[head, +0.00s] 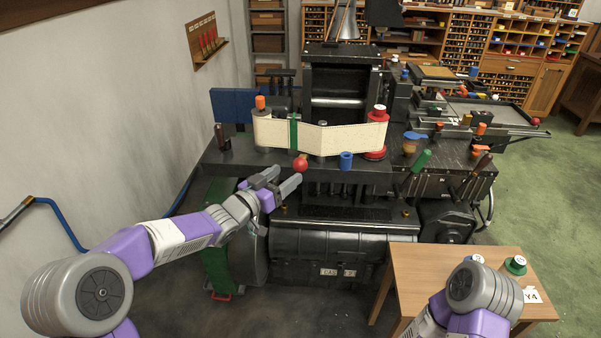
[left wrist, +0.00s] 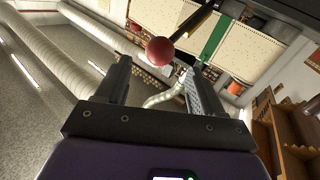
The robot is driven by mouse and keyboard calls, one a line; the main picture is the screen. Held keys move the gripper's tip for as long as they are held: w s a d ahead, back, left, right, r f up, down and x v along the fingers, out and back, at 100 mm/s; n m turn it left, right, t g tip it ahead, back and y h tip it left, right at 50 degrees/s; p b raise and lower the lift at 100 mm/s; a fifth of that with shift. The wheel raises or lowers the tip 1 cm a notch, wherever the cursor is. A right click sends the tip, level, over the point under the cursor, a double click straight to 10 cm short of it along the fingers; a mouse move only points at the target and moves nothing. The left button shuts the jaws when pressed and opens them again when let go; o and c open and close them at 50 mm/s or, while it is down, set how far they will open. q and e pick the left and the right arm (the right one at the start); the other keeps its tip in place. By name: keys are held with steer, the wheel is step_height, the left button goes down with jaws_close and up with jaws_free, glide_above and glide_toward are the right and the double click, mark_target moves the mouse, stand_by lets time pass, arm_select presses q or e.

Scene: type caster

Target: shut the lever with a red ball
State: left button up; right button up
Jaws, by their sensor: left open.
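The lever's red ball (head: 300,165) sits at the front edge of the dark machine, below the cream paper strip. My left gripper (head: 288,180) is open, just below and left of the ball in the head view. In the left wrist view the red ball (left wrist: 160,51) shows beyond the two fingertips (left wrist: 158,75), roughly centred between them, with its dark rod running up to the right. I cannot tell whether a finger touches the ball. My right arm shows at the lower right of the head view, but its gripper is out of view.
The cream paper strip (head: 348,139) with a green band (head: 293,132) runs above the ball. A blue knob (head: 346,160) and a red spool (head: 376,153) stand to its right. A small wooden table (head: 425,268) stands at the lower right.

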mark_target(295, 168)
arm_select(q)
steer(key=x, duration=0.7)
steer(key=shift+w+d, duration=0.1)
steer(key=shift+w, duration=0.05)
jaws_close()
